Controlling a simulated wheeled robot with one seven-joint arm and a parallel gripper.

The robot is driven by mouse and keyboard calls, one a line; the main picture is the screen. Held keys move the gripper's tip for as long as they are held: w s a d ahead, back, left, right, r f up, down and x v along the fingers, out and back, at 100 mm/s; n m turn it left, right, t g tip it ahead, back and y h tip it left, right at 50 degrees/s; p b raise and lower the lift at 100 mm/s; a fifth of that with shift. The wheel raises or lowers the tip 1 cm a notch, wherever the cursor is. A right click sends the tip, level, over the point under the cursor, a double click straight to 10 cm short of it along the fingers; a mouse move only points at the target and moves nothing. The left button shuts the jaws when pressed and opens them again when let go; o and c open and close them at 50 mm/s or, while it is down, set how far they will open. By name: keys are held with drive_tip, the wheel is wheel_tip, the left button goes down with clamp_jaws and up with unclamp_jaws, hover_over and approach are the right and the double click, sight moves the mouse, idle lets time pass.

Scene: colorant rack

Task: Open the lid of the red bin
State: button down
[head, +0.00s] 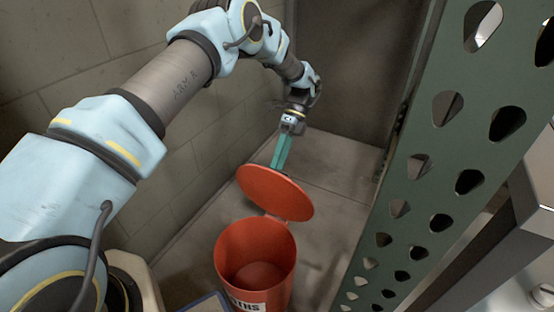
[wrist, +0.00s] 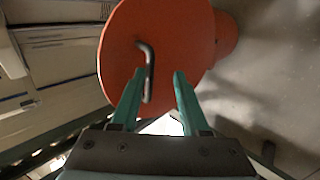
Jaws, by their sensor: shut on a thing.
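The red bin (head: 237,281) stands upright on the floor, a white label on its front. Its round red lid (head: 275,192) is swung up and tilted back at the hinge, so the bin's mouth and its inside show. The lid's outer face (wrist: 185,40) fills the top middle of the wrist view, with a bent metal handle (wrist: 148,65) on it. My gripper (head: 278,164) is behind the raised lid; its teal fingers (wrist: 160,76) are shut on the handle, which lies against the left finger in the wrist view. The fingertips are partly hidden by the lid in the head view.
A green perforated rack upright (head: 420,165) stands to the right of the bin. A block wall (head: 60,60) runs along the left. Bare concrete floor (head: 335,180) lies behind and right of the bin.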

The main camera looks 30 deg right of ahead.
wheel_tip(320, 180, down, 2)
drive_tip(key=shift+a, duration=0.15)
drive_tip(key=c, duration=0.9)
unclamp_jaws()
drive_tip(key=shift+d+r, duration=0.2)
drive_tip(key=v, duration=1)
drive_tip(key=shift+r, duration=0.2)
drive_tip(key=shift+w+d, duration=0.1)
drive_tip(key=shift+w, duration=0.1)
